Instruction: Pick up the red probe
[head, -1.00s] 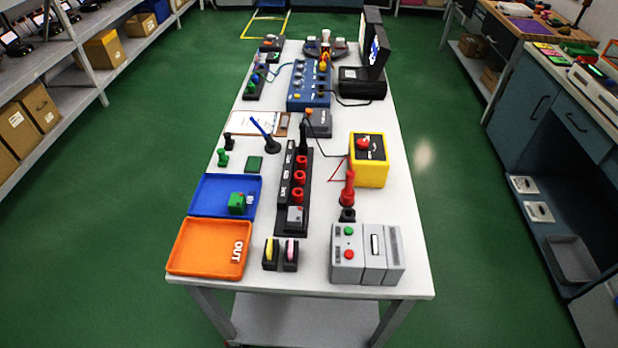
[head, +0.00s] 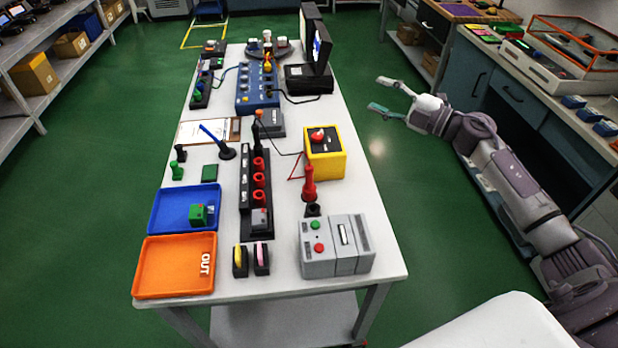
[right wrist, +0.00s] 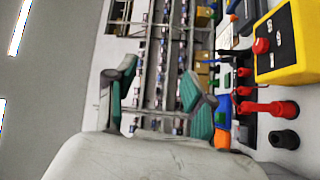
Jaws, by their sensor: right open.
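The probe also shows at the right of the right wrist view (right wrist: 268,108), lying sideways in that picture because of the camera's tilt. My right gripper (head: 376,94) is open and empty, raised off the table's right side, well apart from the probe. Its green-padded fingers (right wrist: 160,80) are spread in the right wrist view. My left gripper is not in view.
A black rack with red rings (head: 259,182) stands left of the probe. A red wire lies near the yellow box. A blue tray (head: 168,208) and an orange tray (head: 165,265) are at the left. A monitor (head: 313,50) stands at the back. The aisle right of the table is clear green floor.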

